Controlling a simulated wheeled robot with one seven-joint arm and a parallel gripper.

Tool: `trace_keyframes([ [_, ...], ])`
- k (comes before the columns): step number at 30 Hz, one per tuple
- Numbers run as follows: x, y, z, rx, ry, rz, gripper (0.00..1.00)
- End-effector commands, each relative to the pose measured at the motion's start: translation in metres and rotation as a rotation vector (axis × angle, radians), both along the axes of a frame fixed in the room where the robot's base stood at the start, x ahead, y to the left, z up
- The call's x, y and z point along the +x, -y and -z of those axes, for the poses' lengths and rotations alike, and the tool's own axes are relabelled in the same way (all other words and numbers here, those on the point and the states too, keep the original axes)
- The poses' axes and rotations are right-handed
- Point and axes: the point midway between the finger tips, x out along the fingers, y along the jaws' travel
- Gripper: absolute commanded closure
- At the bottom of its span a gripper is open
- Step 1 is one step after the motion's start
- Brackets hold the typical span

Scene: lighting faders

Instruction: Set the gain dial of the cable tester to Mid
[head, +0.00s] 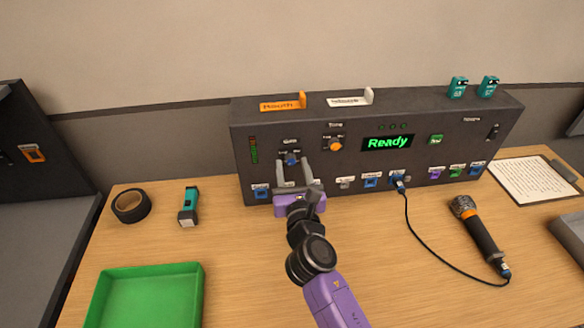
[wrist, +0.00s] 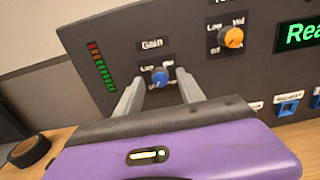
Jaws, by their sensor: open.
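The cable tester (head: 375,150) is a dark upright box at the back of the table, with a green "Ready" display (head: 387,142). Its gain dial (wrist: 159,77) is a blue knob under the label "Gain", and it also shows in the head view (head: 291,159). Which mark the dial points to is too small to tell. My gripper (wrist: 160,80) is open, with one finger on each side of the blue dial, close to the panel. I cannot tell whether the fingers touch it. In the head view my gripper (head: 293,170) reaches the panel from the front.
An orange dial (wrist: 233,37) sits up and right of the gain dial. Coloured sockets line the panel's lower edge, one with a cable to a microphone (head: 476,227). Bare table is in front.

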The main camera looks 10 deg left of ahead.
Motion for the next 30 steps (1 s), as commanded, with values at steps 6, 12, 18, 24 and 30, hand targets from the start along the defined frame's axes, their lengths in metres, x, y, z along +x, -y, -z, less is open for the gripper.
trace_keyframes([
  [6,0.0078,-0.0030,-0.0003,0.001,0.000,-0.001,0.54],
  [12,0.0078,-0.0027,-0.0004,0.001,0.000,0.000,0.54],
  [18,0.0077,-0.0025,-0.0003,0.001,0.000,0.000,0.94],
  [24,0.0076,-0.0026,-0.0003,0.002,-0.001,0.000,1.00],
  [30,0.0076,-0.0025,0.0000,0.032,-0.009,0.000,1.00],
])
